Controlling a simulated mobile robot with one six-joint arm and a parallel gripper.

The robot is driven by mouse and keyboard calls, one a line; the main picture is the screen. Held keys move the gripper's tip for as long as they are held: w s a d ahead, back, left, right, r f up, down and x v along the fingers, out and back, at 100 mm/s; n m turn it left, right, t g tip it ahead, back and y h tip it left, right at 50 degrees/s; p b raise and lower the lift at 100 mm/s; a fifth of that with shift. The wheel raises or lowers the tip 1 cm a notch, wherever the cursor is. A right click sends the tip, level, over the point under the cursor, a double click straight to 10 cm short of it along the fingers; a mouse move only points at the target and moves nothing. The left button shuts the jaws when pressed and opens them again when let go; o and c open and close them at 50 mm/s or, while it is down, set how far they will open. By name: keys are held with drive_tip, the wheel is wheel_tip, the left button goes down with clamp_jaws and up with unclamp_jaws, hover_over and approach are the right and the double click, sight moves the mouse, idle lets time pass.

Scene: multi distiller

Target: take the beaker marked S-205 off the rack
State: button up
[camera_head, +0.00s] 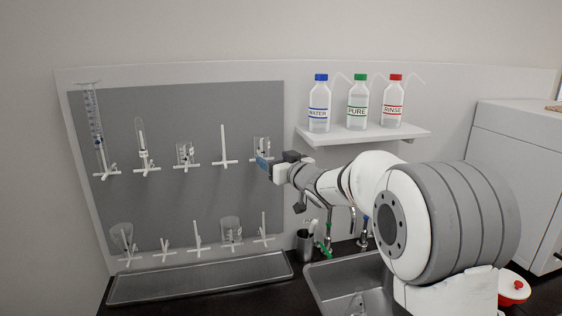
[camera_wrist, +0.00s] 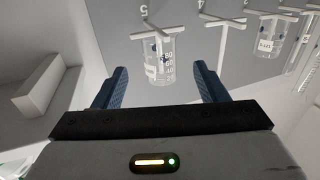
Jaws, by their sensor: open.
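A clear glass beaker (camera_wrist: 160,58) with graduation marks and a small white label hangs on a white peg at the rack's number 5 place. I cannot read its label. In the head view this beaker (camera_head: 263,145) is at the right end of the rack's upper row, partly behind my gripper (camera_head: 264,163). In the wrist view my gripper (camera_wrist: 160,88) is open, with its blue fingers either side of the beaker's image and the beaker beyond the tips. Nothing is held.
The grey rack board (camera_head: 200,195) also holds a cylinder (camera_head: 94,115), a flask (camera_head: 122,236) and a larger beaker (camera_head: 231,229). The upper-row peg (camera_head: 224,145) beside the beaker is bare. A shelf (camera_head: 340,136) with three bottles is to the right, above a sink (camera_head: 325,275).

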sight(266, 153)
drive_tip(key=shift+p+x, duration=1.3)
drive_tip(key=shift+x, duration=3.2)
drive_tip(key=shift+c, duration=0.5)
drive_tip(key=c, duration=0.8)
wheel_tip(266, 153, up, 8)
drive_tip(key=p, duration=0.7)
drive_tip(key=shift+c, duration=0.2)
drive_tip(key=shift+r, duration=2.5)
drive_tip(key=v, duration=3)
